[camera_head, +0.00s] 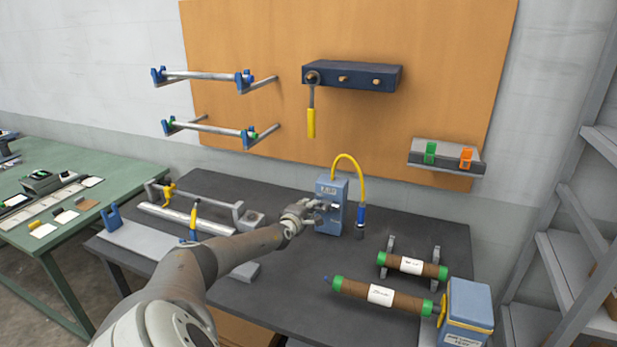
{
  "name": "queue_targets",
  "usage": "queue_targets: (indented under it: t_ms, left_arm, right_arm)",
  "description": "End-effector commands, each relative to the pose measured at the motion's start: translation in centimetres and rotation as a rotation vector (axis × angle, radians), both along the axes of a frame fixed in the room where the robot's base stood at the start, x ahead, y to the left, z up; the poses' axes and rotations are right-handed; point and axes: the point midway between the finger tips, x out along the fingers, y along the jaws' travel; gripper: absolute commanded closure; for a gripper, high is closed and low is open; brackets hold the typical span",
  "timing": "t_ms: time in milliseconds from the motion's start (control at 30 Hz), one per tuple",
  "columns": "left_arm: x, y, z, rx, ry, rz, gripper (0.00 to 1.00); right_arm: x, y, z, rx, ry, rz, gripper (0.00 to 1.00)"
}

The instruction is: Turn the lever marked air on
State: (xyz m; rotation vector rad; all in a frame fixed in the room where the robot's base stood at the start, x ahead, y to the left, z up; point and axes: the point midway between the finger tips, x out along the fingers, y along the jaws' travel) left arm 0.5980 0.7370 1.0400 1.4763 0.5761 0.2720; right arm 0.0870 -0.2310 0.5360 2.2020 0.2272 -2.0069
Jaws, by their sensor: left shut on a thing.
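The blue air box (330,191) stands upright on the dark table, with a label reading AIR near its top. A yellow hose (350,160) loops from its top down to a blue fitting (361,216) at its right side. My left gripper (325,208) is at the front of the box and shut on the lever there. The fingers hide most of the lever, so its angle cannot be read. My right gripper is not in view.
Two rolls with green ends (380,294) lie at the right of the dark table (300,275), beside a blue box (467,310). A press frame with a yellow-handled lever (193,222) is at the left.

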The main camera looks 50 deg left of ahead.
Motion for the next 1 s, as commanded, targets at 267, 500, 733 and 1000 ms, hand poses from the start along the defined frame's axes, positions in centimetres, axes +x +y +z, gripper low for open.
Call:
queue_targets:
  t_ms: [267,500,733,1000]
  left_arm:
    - [-0.17,0.35,0.18,0.016,0.004,0.004,1.0]
    - [-0.15,0.32,0.17,0.013,0.003,0.003,0.67]
    - [-0.09,0.19,0.09,0.01,0.002,0.002,0.67]
    - [-0.79,-0.16,0.24,0.01,0.0,-0.001,0.67]
  right_arm:
    - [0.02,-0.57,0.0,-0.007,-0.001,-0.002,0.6]
    - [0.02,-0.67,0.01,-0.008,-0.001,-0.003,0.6]
    - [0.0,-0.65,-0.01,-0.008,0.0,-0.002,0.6]
    - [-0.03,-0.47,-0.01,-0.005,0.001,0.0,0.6]
